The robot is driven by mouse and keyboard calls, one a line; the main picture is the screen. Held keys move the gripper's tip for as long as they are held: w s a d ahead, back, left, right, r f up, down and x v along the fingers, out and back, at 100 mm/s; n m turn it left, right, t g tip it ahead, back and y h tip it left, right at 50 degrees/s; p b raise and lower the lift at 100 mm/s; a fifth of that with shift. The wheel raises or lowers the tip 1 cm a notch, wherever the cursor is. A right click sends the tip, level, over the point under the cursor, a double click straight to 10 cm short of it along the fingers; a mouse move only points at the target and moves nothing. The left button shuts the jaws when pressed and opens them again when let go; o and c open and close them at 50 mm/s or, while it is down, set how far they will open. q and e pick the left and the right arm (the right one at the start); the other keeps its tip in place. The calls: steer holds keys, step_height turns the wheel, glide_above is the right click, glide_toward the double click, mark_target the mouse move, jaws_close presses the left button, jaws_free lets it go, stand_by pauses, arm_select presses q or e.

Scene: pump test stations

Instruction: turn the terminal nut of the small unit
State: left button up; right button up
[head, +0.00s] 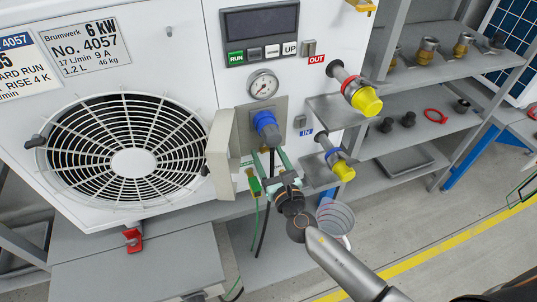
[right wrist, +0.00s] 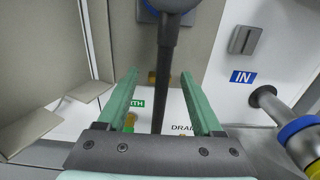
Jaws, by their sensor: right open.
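The small unit is the white cabinet (head: 180,50) with a round fan grille, marked Brumwerk 6 kW No. 4057. My right gripper (head: 269,157) is at its lower front, below the blue plug (head: 266,124). In the right wrist view the green fingers (right wrist: 160,73) are apart, with the plug's black cable (right wrist: 165,80) running between them. A small brass piece, probably the terminal nut (right wrist: 152,77), shows just left of the cable, partly hidden by it. The fingers do not visibly grip it. A green label ending in "RTH" (right wrist: 136,103) is below. My left gripper is out of view.
An open grey cover (head: 221,155) stands out close left of the gripper. Right are the blue IN mark (right wrist: 243,77), a yellow-capped lower pipe (head: 343,170) and an upper pipe (head: 362,97). Shelves (head: 440,75) stand right.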

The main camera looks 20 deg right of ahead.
steer(key=shift+c, duration=0.4)
jaws_close()
